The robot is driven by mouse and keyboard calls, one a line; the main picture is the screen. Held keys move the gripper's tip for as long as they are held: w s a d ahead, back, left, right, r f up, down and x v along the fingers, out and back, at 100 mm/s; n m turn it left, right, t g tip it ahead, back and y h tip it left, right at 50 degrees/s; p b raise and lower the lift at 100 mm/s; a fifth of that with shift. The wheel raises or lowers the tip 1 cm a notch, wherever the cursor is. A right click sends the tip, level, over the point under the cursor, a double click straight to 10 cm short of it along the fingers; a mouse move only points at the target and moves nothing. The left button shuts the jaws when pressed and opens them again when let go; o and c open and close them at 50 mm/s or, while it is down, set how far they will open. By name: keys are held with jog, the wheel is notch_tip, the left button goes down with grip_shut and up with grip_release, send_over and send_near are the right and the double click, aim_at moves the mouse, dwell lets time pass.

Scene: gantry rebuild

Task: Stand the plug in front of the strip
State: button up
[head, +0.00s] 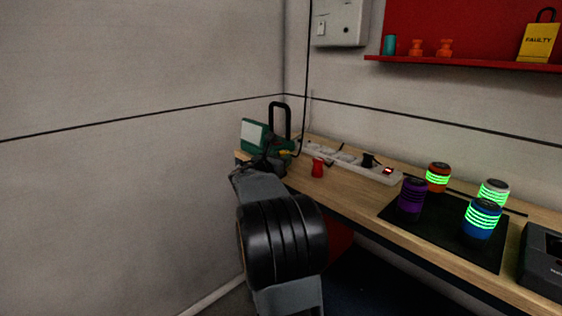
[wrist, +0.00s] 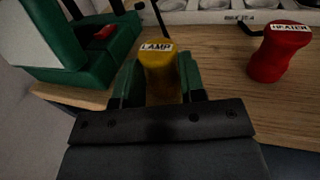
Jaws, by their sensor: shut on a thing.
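A yellow plug (wrist: 159,62) labelled LAMP stands upright between my gripper's green-padded fingers in the wrist view. My gripper (wrist: 158,80) is shut on it, and its lower part is partly hidden. I cannot tell whether the plug touches the bench. A red plug (wrist: 279,52) labelled HEATER stands free on the bench to the right; it also shows in the head view (head: 318,168). The white power strip (wrist: 215,17) runs behind both plugs; in the head view the strip (head: 385,175) lies along the wall, with a black plug (head: 368,160) in it.
A green case (wrist: 95,60) with a pale panel is close on the left of my gripper. A black cord (wrist: 160,18) runs up behind the yellow plug. Bare bench (wrist: 222,75) lies between the plugs. Several banded cylinders stand on a black mat (head: 455,245) to the right.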

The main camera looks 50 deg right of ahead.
jog(key=shift+f, duration=0.15)
jog(key=o, duration=1)
